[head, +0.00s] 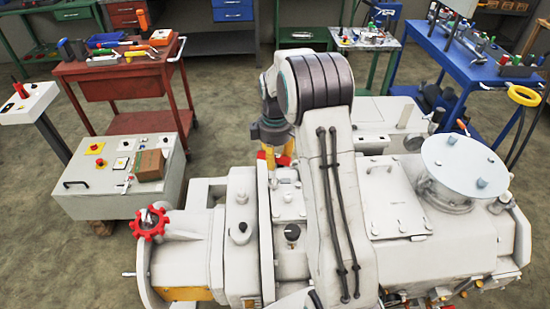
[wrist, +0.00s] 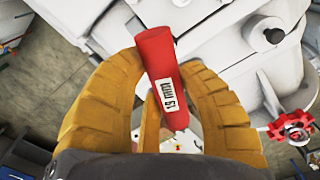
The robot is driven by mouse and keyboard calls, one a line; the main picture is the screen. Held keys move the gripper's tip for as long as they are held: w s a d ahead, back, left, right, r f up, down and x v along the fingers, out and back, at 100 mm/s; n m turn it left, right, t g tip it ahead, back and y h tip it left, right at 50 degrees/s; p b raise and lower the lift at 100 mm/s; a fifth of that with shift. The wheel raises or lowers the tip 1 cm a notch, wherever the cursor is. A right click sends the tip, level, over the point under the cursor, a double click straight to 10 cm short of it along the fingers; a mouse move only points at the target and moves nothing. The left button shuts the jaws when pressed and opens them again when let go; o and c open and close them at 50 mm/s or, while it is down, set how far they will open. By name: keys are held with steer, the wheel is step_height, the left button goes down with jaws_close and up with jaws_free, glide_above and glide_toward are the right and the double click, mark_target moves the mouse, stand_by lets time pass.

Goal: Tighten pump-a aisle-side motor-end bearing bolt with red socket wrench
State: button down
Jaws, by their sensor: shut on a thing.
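My gripper (head: 274,156) is beyond the raised arm, low over the far side of the white pump body (head: 395,195). In the wrist view its yellow fingers (wrist: 165,110) are closed around the red socket wrench (wrist: 160,60), which has a white label reading about 19 mm. Only bits of red show between the fingers in the head view. The wrench's working end is hidden, so I cannot tell whether it sits on a bolt. A dark bolt head (wrist: 275,36) shows on the white housing, apart from the wrench. I cannot tell which bolt is the motor-end bearing one.
A red handwheel (head: 150,221) sticks out at the pump's left end. A grey control box (head: 120,175) stands left, with a red tool cart (head: 112,80) behind it. A blue cart (head: 465,65) stands at back right. Bare floor (head: 225,85) lies between the carts.

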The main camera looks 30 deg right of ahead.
steer(key=shift+f+b, duration=0.5)
steer(key=shift+f, duration=0.15)
steer(key=shift+m, duration=0.3)
steer(key=shift+s+f+m, duration=0.1)
steer(key=shift+s+m, duration=0.05)
steer(key=shift+m, duration=1)
steer(key=shift+s+m, duration=0.1)
steer(key=shift+m, duration=1.05)
steer(key=shift+s+m+b, duration=0.2)
steer(key=shift+m+b, duration=0.3)
steer(key=shift+m, duration=2.3)
steer(key=shift+f, duration=0.1)
steer(key=shift+n, duration=0.7)
steer(key=shift+w+r+p, duration=0.1)
steer(key=shift+r+p, duration=1.8)
steer(key=shift+r, duration=0.75)
